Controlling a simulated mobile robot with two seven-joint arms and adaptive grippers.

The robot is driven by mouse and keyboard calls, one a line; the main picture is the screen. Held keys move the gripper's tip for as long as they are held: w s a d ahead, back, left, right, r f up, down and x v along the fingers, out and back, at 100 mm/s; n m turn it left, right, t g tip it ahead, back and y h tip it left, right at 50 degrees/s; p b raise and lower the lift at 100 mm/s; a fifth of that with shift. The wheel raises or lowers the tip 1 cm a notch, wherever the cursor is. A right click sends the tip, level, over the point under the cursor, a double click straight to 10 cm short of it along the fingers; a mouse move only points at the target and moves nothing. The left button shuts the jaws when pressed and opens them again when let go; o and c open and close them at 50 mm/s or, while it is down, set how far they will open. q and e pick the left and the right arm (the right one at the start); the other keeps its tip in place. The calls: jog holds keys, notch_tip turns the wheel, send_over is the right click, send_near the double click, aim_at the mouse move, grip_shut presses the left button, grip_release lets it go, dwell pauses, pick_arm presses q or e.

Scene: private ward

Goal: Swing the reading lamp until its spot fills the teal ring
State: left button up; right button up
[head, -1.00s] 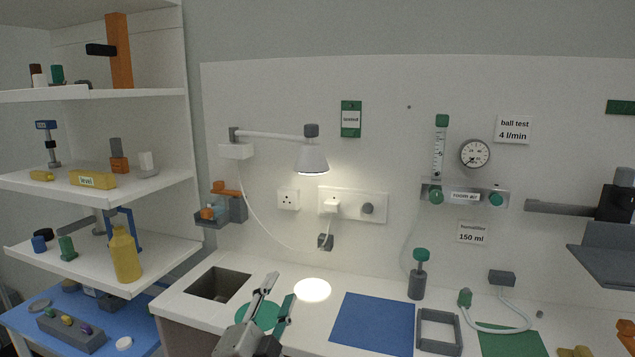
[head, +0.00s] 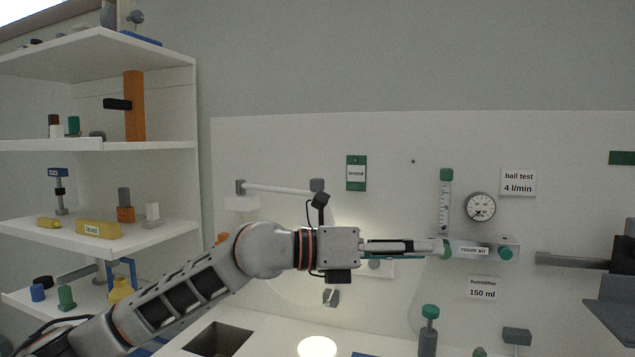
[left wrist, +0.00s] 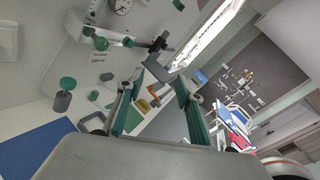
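The reading lamp's white arm (head: 278,189) runs right from its wall bracket to a grey joint (head: 317,185). Its shade is hidden behind my left wrist, and a glow shows on the wall around it. The bright light spot (head: 317,347) lies on the worktop at the bottom edge of the head view. The teal ring is not visible now. My left gripper (head: 438,247) is raised in front of the wall panel, pointing right, past the lamp. In the left wrist view its fingers (left wrist: 160,80) are apart with nothing between them. My right gripper is not in view.
The room-air flowmeter (head: 474,250) sits on the wall near my left fingertips in the head view; depth is unclear. A green-capped bottle (head: 428,335) stands on the worktop. Shelves (head: 130,232) stand at left. A blue mat (left wrist: 40,148) shows in the wrist view.

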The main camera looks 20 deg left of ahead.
pick_arm(q)
jog(key=w+a+r+n+t+y, duration=0.1)
jog(key=w+a+r+t+y, duration=0.1)
jog(key=w+a+y, duration=0.3)
jog(key=w+a+r+t+y, duration=0.1)
jog(key=w+a+r, duration=0.15)
jog(key=a, duration=0.35)
jog(key=n+t+y, duration=0.2)
jog(key=n+y, duration=0.2)
jog(key=y, duration=0.2)
send_near(315, 179)
jog(key=w+f, duration=0.2)
jog(key=w, duration=0.1)
jog(key=x, duration=0.5)
jog(key=d+p+x, duration=0.1)
jog(key=x, duration=0.1)
jog(key=shift+w+r, duration=0.15)
jog(key=shift+w, duration=0.05)
jog(key=shift+t, duration=0.3)
grip_shut()
